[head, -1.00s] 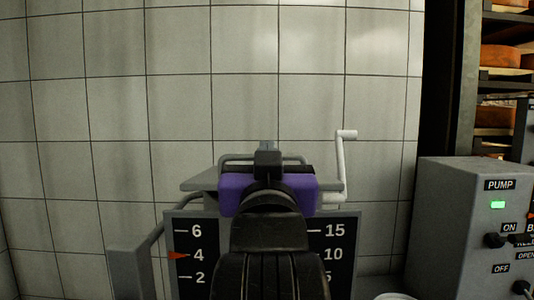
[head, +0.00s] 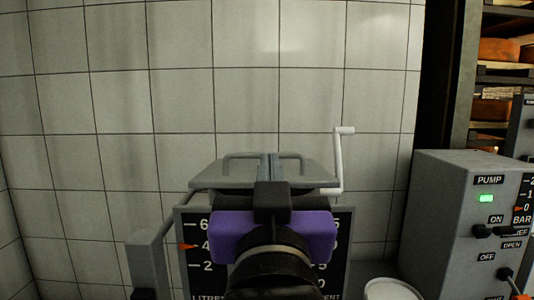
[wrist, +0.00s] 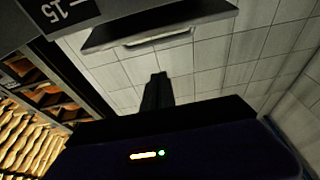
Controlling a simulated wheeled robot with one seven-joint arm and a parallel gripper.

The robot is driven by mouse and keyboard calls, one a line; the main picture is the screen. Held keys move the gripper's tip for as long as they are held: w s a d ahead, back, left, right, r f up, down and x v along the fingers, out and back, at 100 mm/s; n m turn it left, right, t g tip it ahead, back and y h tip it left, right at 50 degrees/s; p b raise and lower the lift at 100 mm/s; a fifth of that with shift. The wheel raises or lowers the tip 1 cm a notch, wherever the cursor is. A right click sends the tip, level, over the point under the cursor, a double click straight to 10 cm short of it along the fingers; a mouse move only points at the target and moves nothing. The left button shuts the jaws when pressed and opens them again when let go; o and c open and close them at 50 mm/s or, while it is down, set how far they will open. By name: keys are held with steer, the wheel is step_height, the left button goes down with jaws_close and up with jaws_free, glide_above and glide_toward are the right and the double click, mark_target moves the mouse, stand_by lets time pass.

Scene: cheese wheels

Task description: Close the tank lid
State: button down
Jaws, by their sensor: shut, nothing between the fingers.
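The tank's grey lid (head: 222,176) shows in the head view as a wide panel behind my gripper, with a bar handle (head: 240,156) along its far side. My gripper (head: 270,158) is shut and empty, its fingers in front of the lid's middle and hiding part of it. In the wrist view the lid (wrist: 160,26) hangs across the top with its handle (wrist: 158,39), and my shut fingers (wrist: 157,78) point towards it with a visible gap in the picture. I cannot tell how far the lid stands open or whether I touch it.
A white crank (head: 339,160) rises at the lid's right. A black scale panel (head: 196,252) is on the tank front, mostly behind my arm. A grey pump box (head: 450,205) stands right, with a white bucket (head: 390,289) before it. Shelves of cheese (head: 498,50) are beyond.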

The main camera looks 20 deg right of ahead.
step_height(320, 180, up, 6)
steer(key=w+a+n+g+y+p, duration=0.1)
steer(key=g+p, duration=0.1)
steer(key=p, duration=1.9)
steer(key=shift+w+n, duration=0.3)
steer(key=shift+m+g, duration=0.5)
steer(key=shift+m, duration=0.3)
steer(key=p+x, duration=0.1)
steer(key=x, duration=0.2)
steer(key=p+x, duration=0.1)
steer(key=x, duration=0.3)
steer(key=f+p+x, duration=0.1)
steer(key=x, duration=0.2)
steer(key=shift+w+d+f+p, duration=0.1)
steer(key=shift+w+d+p, duration=0.05)
steer(key=shift+d+p, duration=0.2)
steer(key=f, duration=0.2)
steer(key=s+f, duration=0.1)
steer(key=shift+s+a+f, duration=0.1)
steer(key=shift+a+f, duration=0.15)
steer(key=shift+a, duration=0.05)
steer(key=shift+s+f, duration=0.1)
steer(key=shift+f, duration=0.25)
